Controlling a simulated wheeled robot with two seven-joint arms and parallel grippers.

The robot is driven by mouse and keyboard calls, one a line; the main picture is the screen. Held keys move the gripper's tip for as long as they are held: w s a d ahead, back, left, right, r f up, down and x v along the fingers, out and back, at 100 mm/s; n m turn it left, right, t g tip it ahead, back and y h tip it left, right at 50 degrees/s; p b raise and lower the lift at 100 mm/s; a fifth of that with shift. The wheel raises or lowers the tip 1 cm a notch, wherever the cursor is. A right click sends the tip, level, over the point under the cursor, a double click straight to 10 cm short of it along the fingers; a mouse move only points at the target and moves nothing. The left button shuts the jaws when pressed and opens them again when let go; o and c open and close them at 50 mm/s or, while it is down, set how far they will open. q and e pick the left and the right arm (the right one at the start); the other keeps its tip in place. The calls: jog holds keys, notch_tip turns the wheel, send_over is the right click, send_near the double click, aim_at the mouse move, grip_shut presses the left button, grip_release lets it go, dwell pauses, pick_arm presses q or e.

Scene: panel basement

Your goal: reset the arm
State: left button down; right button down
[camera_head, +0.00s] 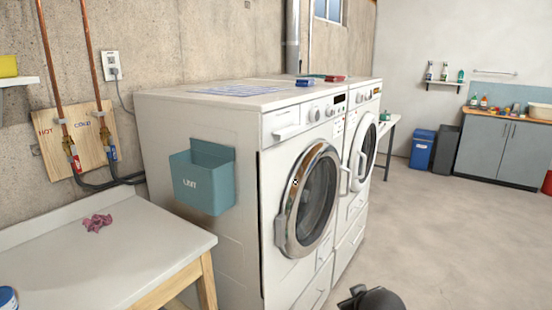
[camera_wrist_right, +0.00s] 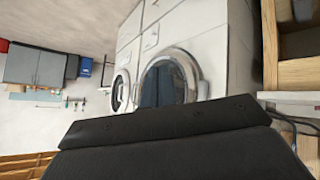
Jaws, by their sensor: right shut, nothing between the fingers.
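My right gripper (camera_wrist_right: 160,135) fills the lower part of the right wrist view as a broad dark shape. It is shut and I see nothing held in it. In the head view a dark part of my arm (camera_head: 372,298) shows at the bottom edge, in front of the washing machines. My left gripper is not in view. The near washing machine (camera_head: 278,190) is white with a round, chrome-rimmed door, which looks shut. Its door also shows in the right wrist view (camera_wrist_right: 168,82), where the room appears upside down.
A second white machine (camera_head: 360,160) stands beside the first. A teal lint bin (camera_head: 205,180) hangs on the near machine's side. A white table (camera_head: 150,245) with a crumpled pink cloth (camera_head: 97,222) stands at left. A grey cabinet (camera_head: 490,152) is at far right. The floor at right is clear.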

jog(key=s+a+f+g, duration=0.2)
jog(key=s+f, duration=0.5)
jog(key=s, duration=0.3)
jog(key=s+a+f+m+g+y+p, duration=0.1)
jog(key=s+a+f+g, duration=0.1)
jog(key=s+f, duration=0.6)
jog(key=s+a+f+g+y, duration=0.1)
jog(key=s+a+f+g, duration=0.1)
jog(key=s+f, duration=0.5)
jog(key=s+g, duration=0.1)
jog(key=s, duration=0.5)
jog(key=shift+s+f+p, duration=0.2)
jog(key=shift+s+p, duration=0.15)
